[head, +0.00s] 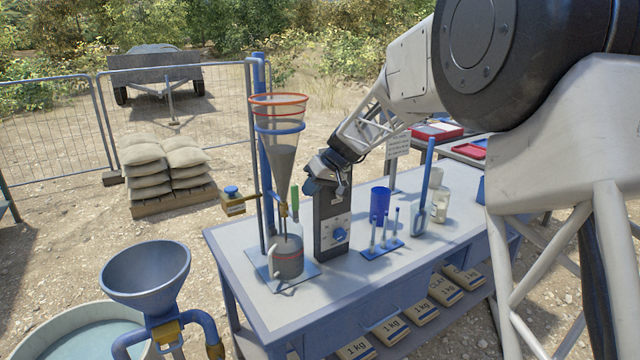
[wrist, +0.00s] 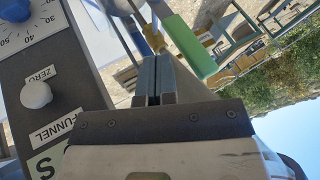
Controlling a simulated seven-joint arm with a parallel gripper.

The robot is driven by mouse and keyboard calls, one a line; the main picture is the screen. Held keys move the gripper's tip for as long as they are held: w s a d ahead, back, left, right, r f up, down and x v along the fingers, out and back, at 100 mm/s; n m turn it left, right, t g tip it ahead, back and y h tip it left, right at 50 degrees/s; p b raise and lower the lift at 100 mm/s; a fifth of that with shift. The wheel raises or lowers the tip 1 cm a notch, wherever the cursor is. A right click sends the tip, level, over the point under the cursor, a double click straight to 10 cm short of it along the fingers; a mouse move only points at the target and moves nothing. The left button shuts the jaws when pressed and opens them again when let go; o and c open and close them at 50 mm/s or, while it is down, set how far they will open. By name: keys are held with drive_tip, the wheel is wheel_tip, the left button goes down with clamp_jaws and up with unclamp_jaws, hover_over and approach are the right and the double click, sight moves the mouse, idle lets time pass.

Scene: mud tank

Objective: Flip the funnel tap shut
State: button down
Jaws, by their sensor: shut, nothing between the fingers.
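The clear funnel (head: 281,135) with an orange rim hangs in a blue ring on the stand and holds grey mud. Its tap has a small brass body (head: 283,210) and a green handle (head: 295,203) that stands roughly upright beside the spout. In the wrist view the green handle (wrist: 190,47) lies just right of the fingertips, with the brass piece (wrist: 144,27) beyond them. My gripper (head: 308,187) is shut and empty, close to the handle; the fingers (wrist: 153,72) look very near it, but I cannot tell if they touch. A clear jug (head: 287,258) of grey mud stands under the spout.
A dark timer box (head: 333,225) with a blue dial stands right of the funnel, close under my wrist. A blue cup (head: 380,205) and a blue rack (head: 382,249) are further right on the bench.

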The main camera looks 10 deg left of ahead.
drive_tip(key=shift+s+a, duration=0.45)
